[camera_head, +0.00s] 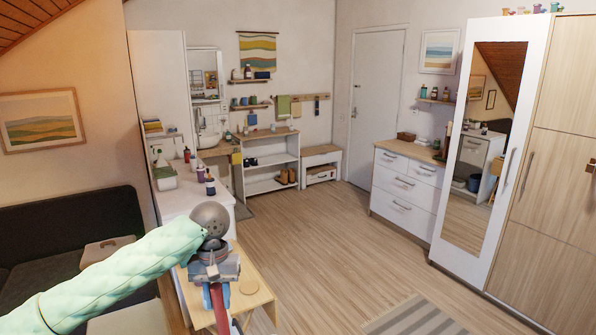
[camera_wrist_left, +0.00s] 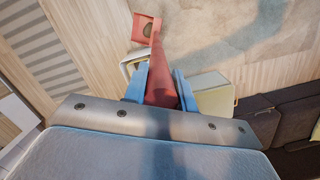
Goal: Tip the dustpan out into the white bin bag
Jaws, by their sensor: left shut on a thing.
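My left gripper (camera_head: 220,303) hangs at the end of the mint-green arm, low in the head view. Its blue fingers, also in the left wrist view (camera_wrist_left: 160,72), are shut on the red handle of the dustpan (camera_wrist_left: 161,92). The handle runs away from the fingers to a small squarish red part with a brownish patch in it; I cannot tell whether that is dirt. In the head view only a short red piece shows below the gripper. I cannot make out the white bin bag for certain; a pale-rimmed thing (camera_wrist_left: 128,66) lies partly behind the handle. My right gripper is out of view.
A small wooden table (camera_head: 255,290) stands behind and beside the left gripper. A dark sofa (camera_head: 70,235) is at left, a white counter with bottles (camera_head: 180,200) beyond it. Open wooden floor (camera_head: 330,240) and a striped rug (camera_head: 415,318) lie to the right.

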